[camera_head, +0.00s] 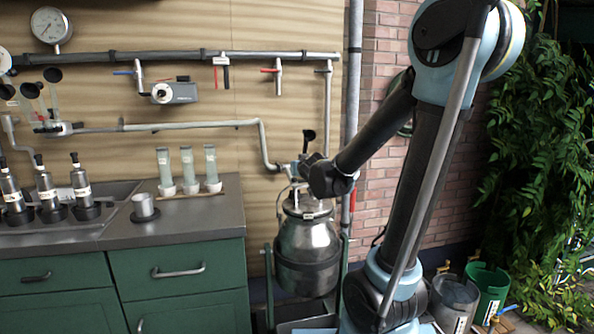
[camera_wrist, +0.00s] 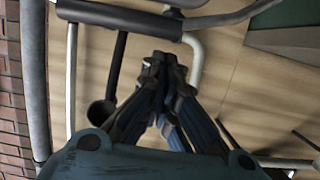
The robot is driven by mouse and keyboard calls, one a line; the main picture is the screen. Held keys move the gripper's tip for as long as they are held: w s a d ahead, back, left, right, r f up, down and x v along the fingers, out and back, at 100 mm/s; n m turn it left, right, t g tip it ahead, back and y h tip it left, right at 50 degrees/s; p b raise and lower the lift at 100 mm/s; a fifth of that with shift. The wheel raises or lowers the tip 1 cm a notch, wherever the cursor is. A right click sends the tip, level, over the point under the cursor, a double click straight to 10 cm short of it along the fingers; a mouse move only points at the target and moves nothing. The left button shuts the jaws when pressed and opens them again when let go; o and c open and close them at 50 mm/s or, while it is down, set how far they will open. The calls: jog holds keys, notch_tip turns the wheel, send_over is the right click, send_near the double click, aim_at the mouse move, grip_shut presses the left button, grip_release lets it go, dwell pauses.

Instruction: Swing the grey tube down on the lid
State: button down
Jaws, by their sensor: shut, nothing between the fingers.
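A grey tube (camera_head: 190,125) runs along the wall and bends down toward the churn, its end near my gripper. A metal churn (camera_head: 308,250) hangs in a green frame, with its lid (camera_head: 308,210) on top. My gripper (camera_head: 298,168) is just above the lid, beside the tube's lower end; my arm partly hides this spot. In the wrist view my gripper (camera_wrist: 165,65) has its fingers together and empty. A pale bent tube (camera_wrist: 196,60) passes right beside or behind the fingertips; I cannot tell whether they touch. The lid is not clear in the wrist view.
A dark-handled valve (camera_head: 309,138) stands up close to my gripper. A vertical pipe (camera_head: 353,80) runs just right of the churn. The green counter (camera_head: 175,240) with bottles and cups is at left. Two buckets (camera_head: 452,300) stand at right.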

jog(key=v, duration=1.1)
jog(key=shift+s, duration=0.4)
jog(key=shift+d, duration=0.15)
jog(key=s+d+f+m+g+h, duration=0.2)
jog(key=s+d+f+g+h, duration=0.3)
jog(key=s+d+f, duration=1)
jog(key=d+f+g, duration=0.1)
jog(key=g, duration=0.2)
jog(key=shift+d+m, duration=0.25)
jog(key=shift+m, duration=0.15)
jog(key=c, duration=2.2)
grip_release()
jog(key=s+f+g, duration=0.1)
jog(key=s, duration=0.2)
jog(key=s+f+g+y, duration=0.1)
jog(key=s+f, duration=0.1)
jog(key=s, duration=0.1)
jog(key=s+a+f+g, duration=0.1)
jog(key=s+g, duration=0.1)
jog(key=s, duration=0.1)
jog(key=shift+s+f+n, duration=0.15)
jog(key=shift+f+n, duration=0.05)
jog(key=shift+n, duration=0.1)
jog(key=o, duration=0.6)
jog(key=shift+s+a+f+y, duration=0.1)
jog(key=shift+s+y, duration=0.2)
